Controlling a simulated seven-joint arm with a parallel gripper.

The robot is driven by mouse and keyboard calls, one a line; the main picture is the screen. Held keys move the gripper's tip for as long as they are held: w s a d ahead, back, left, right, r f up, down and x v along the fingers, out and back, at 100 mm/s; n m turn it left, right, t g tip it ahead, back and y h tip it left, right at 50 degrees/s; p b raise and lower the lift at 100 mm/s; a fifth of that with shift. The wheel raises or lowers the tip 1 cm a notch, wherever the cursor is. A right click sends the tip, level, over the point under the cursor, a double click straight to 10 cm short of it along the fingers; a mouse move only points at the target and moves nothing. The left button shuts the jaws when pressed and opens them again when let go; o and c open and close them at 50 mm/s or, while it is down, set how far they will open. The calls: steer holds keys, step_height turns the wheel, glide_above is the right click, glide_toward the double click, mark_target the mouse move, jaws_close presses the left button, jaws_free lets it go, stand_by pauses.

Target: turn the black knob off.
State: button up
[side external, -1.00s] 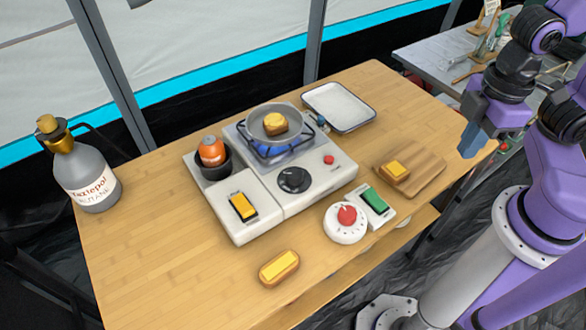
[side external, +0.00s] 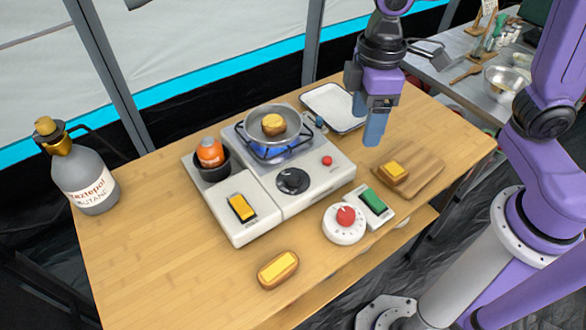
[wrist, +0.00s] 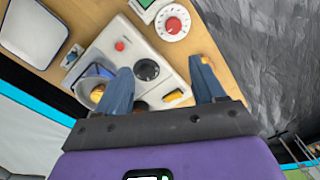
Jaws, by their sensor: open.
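The black knob (side external: 293,181) is a round dial on the front of the white stove (side external: 318,185). In the wrist view the black knob (wrist: 147,69) lies between my two fingers, farther off. My gripper (side external: 368,122) is open and empty, pointing down, above the table to the right of the stove, apart from the knob. Its blue fingers also show in the wrist view (wrist: 160,82). A blue flame (side external: 262,152) burns under the pan (side external: 265,127), which holds a piece of food.
A red button (side external: 327,160) sits near the knob. A white dial timer (side external: 344,235) with a red knob and a green switch (side external: 373,201) stand in front. A cutting board (side external: 425,178) is at right, a tray (side external: 322,99) behind, a gas bottle (side external: 85,180) at left.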

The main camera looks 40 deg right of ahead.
glide_toward(293, 173)
step_height(293, 173, down, 9)
steer(key=shift+f, duration=0.15)
stand_by(0.6)
steer(key=shift+m, duration=0.3)
steer(key=c, duration=1.1)
